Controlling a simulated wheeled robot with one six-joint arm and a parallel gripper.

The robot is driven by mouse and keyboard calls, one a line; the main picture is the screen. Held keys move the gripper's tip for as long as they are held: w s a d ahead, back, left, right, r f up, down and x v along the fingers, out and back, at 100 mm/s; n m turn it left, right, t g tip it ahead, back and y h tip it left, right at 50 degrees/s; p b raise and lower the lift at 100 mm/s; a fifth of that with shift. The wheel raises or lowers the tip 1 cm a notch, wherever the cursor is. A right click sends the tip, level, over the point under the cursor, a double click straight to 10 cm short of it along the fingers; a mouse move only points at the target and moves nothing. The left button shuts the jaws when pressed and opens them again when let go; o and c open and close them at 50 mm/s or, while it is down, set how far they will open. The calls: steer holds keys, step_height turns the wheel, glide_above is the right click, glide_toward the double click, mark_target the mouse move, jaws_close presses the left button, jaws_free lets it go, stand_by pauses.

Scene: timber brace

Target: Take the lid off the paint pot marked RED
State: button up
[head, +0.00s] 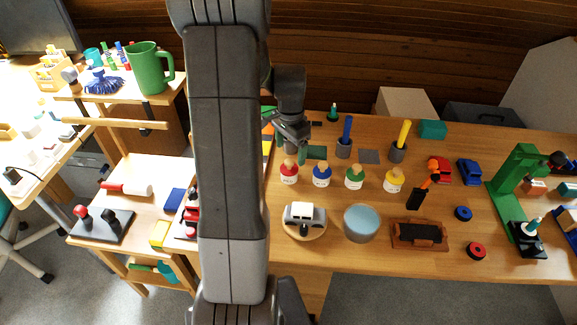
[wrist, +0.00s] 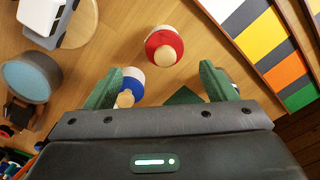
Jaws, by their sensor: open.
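The paint pot with the red lid (head: 289,171) stands on the table at the left end of a row of pots. Its lid has a round wooden knob on top, and in the wrist view the red pot (wrist: 164,46) lies beyond the fingertips. The pot with the blue lid (head: 322,174) is beside it; in the wrist view the blue pot (wrist: 131,82) shows partly between the fingers. My gripper (wrist: 160,82) is open with green fingers apart and nothing held. In the head view my gripper (head: 296,146) is above and behind the pots. Label lettering is too small to read.
Pots with green (head: 354,177) and yellow (head: 394,180) lids continue the row rightward. A white toy car (head: 304,214) on a round board and a blue-topped round container (head: 361,222) stand in front. Brush holders (head: 344,149) stand behind. My arm hides part of the left side.

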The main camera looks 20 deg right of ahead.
mark_target(289, 161)
steer(key=shift+w+f, duration=0.2)
steer(key=shift+f, duration=1.35)
steer(key=shift+w+f, duration=0.15)
steer(key=shift+f, duration=1.4)
steer(key=c, duration=1.1)
